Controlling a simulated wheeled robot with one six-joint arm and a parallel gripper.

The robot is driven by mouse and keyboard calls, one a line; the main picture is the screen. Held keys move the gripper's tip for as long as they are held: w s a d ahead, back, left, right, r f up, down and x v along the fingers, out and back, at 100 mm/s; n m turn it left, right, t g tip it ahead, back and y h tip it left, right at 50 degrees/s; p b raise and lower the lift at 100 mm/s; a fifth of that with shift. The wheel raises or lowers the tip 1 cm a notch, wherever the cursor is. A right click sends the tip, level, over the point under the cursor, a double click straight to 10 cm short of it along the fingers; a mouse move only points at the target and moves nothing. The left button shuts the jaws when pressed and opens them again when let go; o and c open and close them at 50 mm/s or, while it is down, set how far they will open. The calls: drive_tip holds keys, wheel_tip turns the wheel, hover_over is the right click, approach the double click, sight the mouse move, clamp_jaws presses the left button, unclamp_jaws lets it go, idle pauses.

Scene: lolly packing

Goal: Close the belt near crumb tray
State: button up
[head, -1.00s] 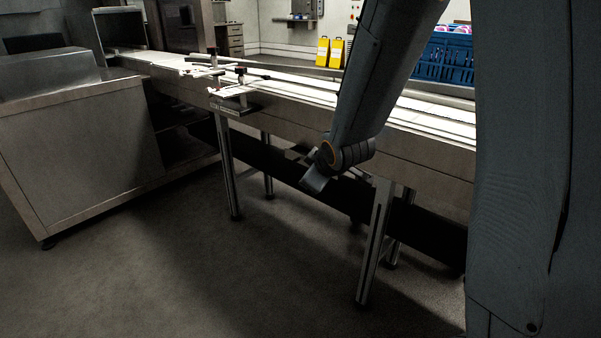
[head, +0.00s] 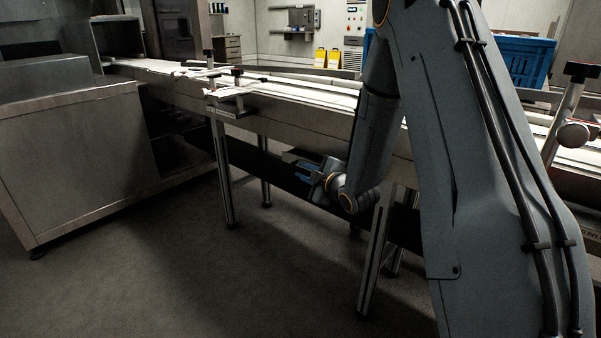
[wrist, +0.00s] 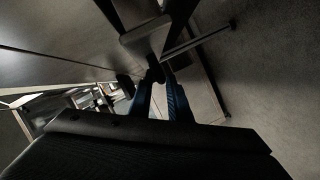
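A long dark panel, which looks like the near crumb tray (head: 252,162), runs low under the conveyor belt (head: 290,92) between its legs in the head view. How far it stands out from the belt frame is unclear. My gripper (head: 298,164) is beside this panel, below the belt's near side, with bluish fingers pointing left. In the wrist view my gripper's two fingers (wrist: 160,82) stand apart with a gap between them. My arm hides part of the panel.
A metal cabinet (head: 75,160) stands at the left. A belt leg (head: 376,255) stands close to my forearm, and another leg (head: 222,170) is further left. A blue crate (head: 527,62) sits beyond the belt. The floor (head: 190,280) in front is clear.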

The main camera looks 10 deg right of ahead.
drive_tip(key=shift+x, duration=1.25)
clamp_jaws()
